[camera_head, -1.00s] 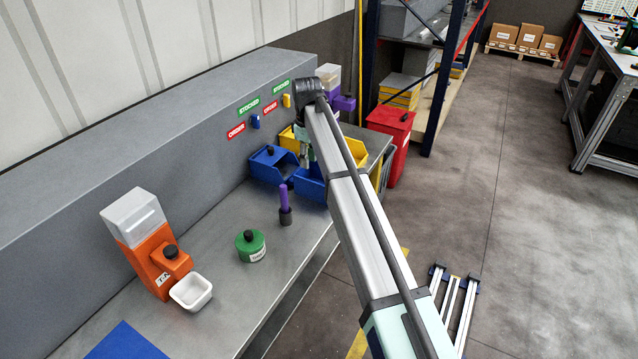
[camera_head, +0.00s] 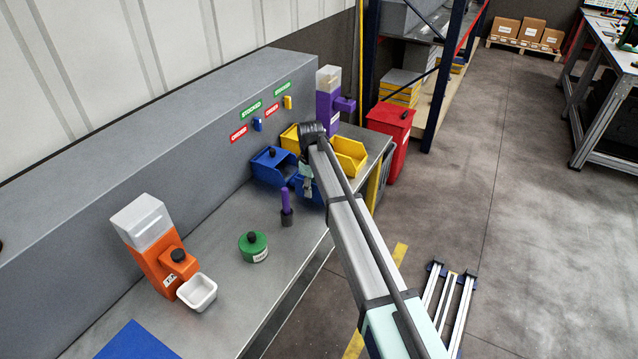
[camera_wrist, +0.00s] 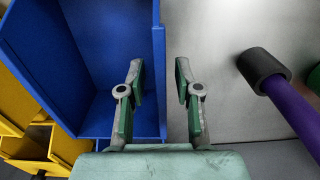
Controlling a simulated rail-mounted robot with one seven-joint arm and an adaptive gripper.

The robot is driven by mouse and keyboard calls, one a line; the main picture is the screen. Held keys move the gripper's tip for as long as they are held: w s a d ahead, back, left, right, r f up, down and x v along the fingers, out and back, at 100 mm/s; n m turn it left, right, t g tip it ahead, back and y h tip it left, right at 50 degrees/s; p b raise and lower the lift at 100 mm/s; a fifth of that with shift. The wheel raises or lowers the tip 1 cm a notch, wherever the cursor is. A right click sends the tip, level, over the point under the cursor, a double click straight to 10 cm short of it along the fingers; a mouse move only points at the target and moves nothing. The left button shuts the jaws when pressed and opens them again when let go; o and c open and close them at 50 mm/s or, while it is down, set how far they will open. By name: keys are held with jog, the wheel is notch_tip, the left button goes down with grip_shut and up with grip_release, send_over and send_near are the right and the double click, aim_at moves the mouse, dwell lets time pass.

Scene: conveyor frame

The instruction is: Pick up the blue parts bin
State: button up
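Two blue parts bins stand side by side on the bench in the head view. The left blue bin (camera_head: 266,174) has a black-knobbed object in it. The right blue bin (camera_head: 316,196) is partly hidden by my arm. My gripper (camera_head: 308,190) is at this right bin. In the wrist view a blue bin (camera_wrist: 95,50) fills the upper left and looks empty. My gripper, also in the wrist view (camera_wrist: 159,78), is open. Its left finger is over the bin's inside and its right finger is outside, with the bin's side wall between them. I cannot tell whether they touch it.
Yellow bins (camera_head: 350,156) stand behind the blue ones. A green container (camera_head: 253,247) and an orange dispenser (camera_head: 160,255) are nearer. Bare bench lies between them.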

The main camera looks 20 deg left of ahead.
jog(key=shift+f, duration=0.7)
grip_shut()
jog(key=shift+r, duration=0.1)
